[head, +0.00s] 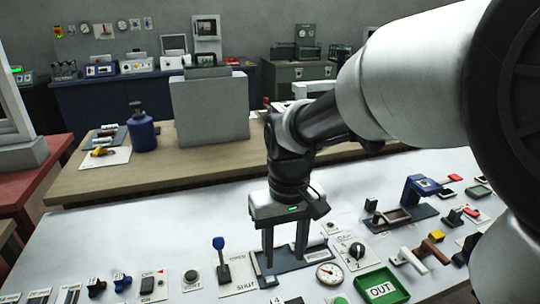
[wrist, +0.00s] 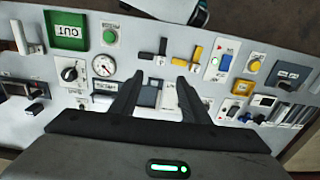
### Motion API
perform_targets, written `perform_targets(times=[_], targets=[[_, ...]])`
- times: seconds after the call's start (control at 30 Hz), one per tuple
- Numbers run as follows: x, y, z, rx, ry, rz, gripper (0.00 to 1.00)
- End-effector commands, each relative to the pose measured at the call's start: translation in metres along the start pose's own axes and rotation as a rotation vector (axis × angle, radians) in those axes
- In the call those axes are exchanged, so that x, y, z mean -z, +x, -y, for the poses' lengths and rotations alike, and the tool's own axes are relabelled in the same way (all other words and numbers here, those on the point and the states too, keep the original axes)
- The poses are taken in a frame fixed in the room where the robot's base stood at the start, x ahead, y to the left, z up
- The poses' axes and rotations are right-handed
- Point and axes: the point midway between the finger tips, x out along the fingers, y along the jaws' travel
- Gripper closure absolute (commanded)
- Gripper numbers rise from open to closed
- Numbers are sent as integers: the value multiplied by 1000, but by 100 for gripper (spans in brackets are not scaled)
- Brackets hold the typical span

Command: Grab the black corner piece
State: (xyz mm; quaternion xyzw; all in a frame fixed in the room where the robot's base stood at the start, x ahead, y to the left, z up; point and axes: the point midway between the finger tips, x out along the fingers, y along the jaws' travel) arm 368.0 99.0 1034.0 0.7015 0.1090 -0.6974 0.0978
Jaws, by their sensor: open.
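A small black angled piece, likely the black corner piece (wrist: 162,47), lies on the white bench top in the wrist view, beyond my fingertips. In the head view only dark bits show at the bottom edge there, too cut off to tell. My gripper (head: 285,262) points down over a dark plate with grey blocks beside the SHUT label. In the wrist view my gripper (wrist: 158,82) has its two fingers apart, with nothing visibly held. The black piece is apart from the fingers.
Yellow angled pieces (wrist: 194,54) lie beside the black one. A round gauge (head: 329,272), a black knob (head: 356,250) and a green OUT tray (head: 382,287) stand to the right in the head view. A blue-topped lever (head: 221,258) stands close on the left.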

Motion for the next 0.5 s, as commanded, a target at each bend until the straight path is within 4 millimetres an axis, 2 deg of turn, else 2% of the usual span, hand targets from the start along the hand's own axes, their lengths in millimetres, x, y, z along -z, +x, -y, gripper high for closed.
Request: perform_targets(times=[0.17, 0.5], targets=[[1, 25, 2, 0, -8, 15, 58], [0, 99, 2, -1, -7, 15, 58]])
